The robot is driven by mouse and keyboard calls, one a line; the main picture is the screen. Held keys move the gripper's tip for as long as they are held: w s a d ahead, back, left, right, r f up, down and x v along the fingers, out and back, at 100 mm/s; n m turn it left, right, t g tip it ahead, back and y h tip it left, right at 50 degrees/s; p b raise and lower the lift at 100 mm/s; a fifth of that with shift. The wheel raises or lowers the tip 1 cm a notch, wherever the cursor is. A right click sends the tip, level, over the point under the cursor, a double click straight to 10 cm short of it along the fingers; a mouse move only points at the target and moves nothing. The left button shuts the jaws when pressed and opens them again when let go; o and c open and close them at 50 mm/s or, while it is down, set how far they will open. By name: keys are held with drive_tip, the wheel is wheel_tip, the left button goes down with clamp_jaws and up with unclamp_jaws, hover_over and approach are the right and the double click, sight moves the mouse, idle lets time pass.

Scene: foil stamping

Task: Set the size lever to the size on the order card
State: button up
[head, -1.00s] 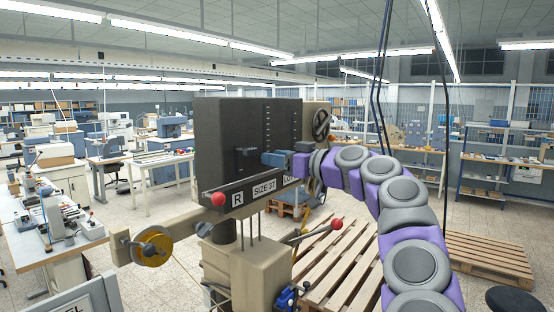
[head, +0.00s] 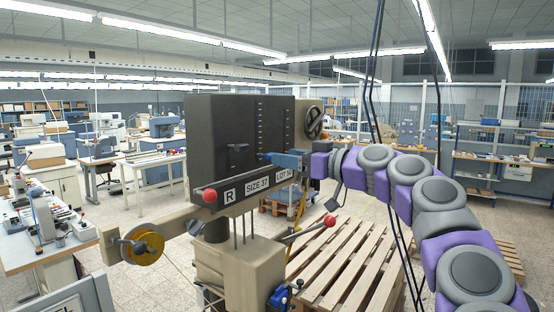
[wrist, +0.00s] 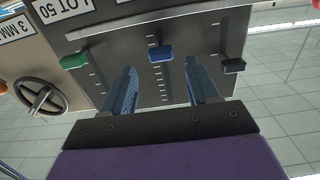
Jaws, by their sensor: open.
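The dark machine panel (head: 222,125) carries slotted scales with tick marks. Signs below it read "R", "SIZE 37" (head: 257,186) and "LOT 50" (head: 290,176). In the wrist view, three levers show in slots: green (wrist: 74,60), blue (wrist: 161,53) and black (wrist: 234,66). No label shows which one is the size lever. My gripper (wrist: 160,68) is open, its two fingers on either side of the blue lever's slot. The blue lever lies between and slightly beyond the fingertips, apparently untouched. In the head view my gripper (head: 280,158) is at the panel's right part.
Red-knobbed handles (head: 209,195) stick out below the panel. A yellow roll (head: 147,246) is on a left bracket. A wooden pallet (head: 345,255) lies on the floor behind the machine.

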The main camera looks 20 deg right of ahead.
drive_tip(key=v, duration=1.1)
drive_tip(key=shift+d, duration=0.25)
drive_tip(key=shift+s+a, duration=0.1)
drive_tip(key=s+a+f+n+g+b, duration=0.1)
drive_tip(key=s+a+f+g, duration=0.15)
drive_tip(key=a, duration=0.45)
drive_tip(key=s+a+f+g, duration=0.2)
drive_tip(key=s+a, duration=0.2)
drive_tip(key=a, duration=0.3)
drive_tip(key=s+a+f+n+g+b, duration=0.1)
drive_tip(key=s+a+f+g, duration=0.15)
drive_tip(key=a, duration=0.45)
drive_tip(key=s+a+f+g+h, duration=0.25)
drive_tip(key=s+a+f, duration=0.2)
drive_tip(key=f, duration=0.35)
drive_tip(key=s+f+m+g+h+b, duration=0.3)
drive_tip(key=s+f, duration=0.4)
drive_tip(key=f, duration=0.7)
drive_tip(key=s+d+f+m+g+h, duration=0.2)
drive_tip(key=s+d+f+m, duration=0.1)
drive_tip(key=s+f, duration=0.4)
drive_tip(key=s+d+f+m+g+h, duration=0.1)
drive_tip(key=s+d+f+m+h, duration=0.2)
drive_tip(key=s+d+f, duration=0.2)
drive_tip(key=s+f, duration=0.3)
drive_tip(key=f, duration=0.1)
drive_tip(key=shift+s+d+f+g, duration=0.25)
drive_tip(key=shift+d+f+g, duration=0.05)
drive_tip(key=shift+f+g, duration=0.1)
